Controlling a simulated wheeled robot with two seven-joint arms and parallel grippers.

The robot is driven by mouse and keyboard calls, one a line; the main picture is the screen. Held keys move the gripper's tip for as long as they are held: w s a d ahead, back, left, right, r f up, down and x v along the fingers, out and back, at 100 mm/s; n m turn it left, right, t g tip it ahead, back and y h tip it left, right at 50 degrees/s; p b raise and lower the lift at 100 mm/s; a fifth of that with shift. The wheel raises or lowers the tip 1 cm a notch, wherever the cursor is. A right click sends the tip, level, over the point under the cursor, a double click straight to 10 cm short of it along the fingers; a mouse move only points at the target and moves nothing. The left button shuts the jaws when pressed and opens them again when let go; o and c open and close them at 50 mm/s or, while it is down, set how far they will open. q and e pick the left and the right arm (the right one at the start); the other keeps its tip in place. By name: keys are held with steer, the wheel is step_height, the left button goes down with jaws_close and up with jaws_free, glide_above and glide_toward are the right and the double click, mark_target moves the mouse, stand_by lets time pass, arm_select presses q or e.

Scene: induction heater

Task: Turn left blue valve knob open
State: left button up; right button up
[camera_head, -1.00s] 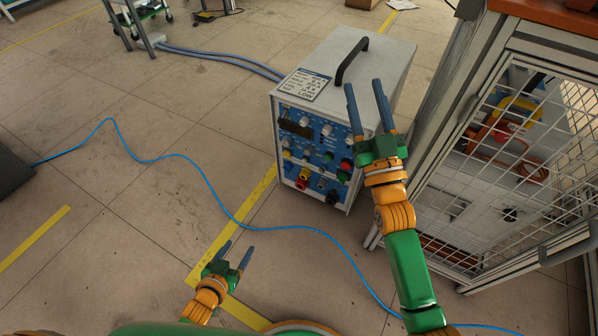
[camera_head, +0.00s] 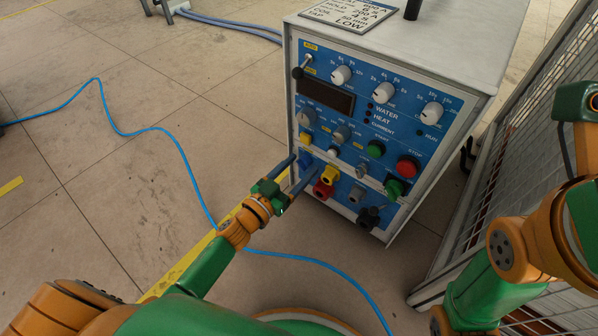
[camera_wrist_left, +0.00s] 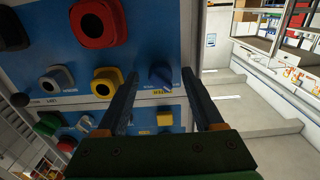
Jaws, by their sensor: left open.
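The left blue valve knob (camera_head: 305,159) is low on the left of the heater's blue front panel. In the left wrist view the blue knob (camera_wrist_left: 161,77) shows between the fingertips, with a gap on each side. My left gripper (camera_head: 305,164) is open, its two fingers pointing at the panel on either side of the knob; it fills the lower middle of the left wrist view (camera_wrist_left: 160,80). I cannot tell how deep the fingers reach. My right arm (camera_head: 510,250) is at the right edge, and its fingers are not clearly visible.
A green button (camera_head: 376,150) and a red button (camera_head: 407,167) are farther right. A mesh cage (camera_head: 510,150) stands right of the heater. A blue cable (camera_head: 165,150) lies on the floor.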

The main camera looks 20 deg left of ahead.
arm_select(q)
jaws_close()
steer(key=shift+w, duration=0.1)
steer(key=shift+m, duration=0.3)
steer(key=m+p, duration=0.1)
steer(key=m, duration=0.2)
steer(key=shift+r+m, duration=0.1)
steer(key=shift+m, duration=0.3)
steer(key=m, duration=0.4)
steer(key=shift+m, duration=0.3)
steer(key=m, duration=0.5)
steer(key=shift+m, duration=2.1)
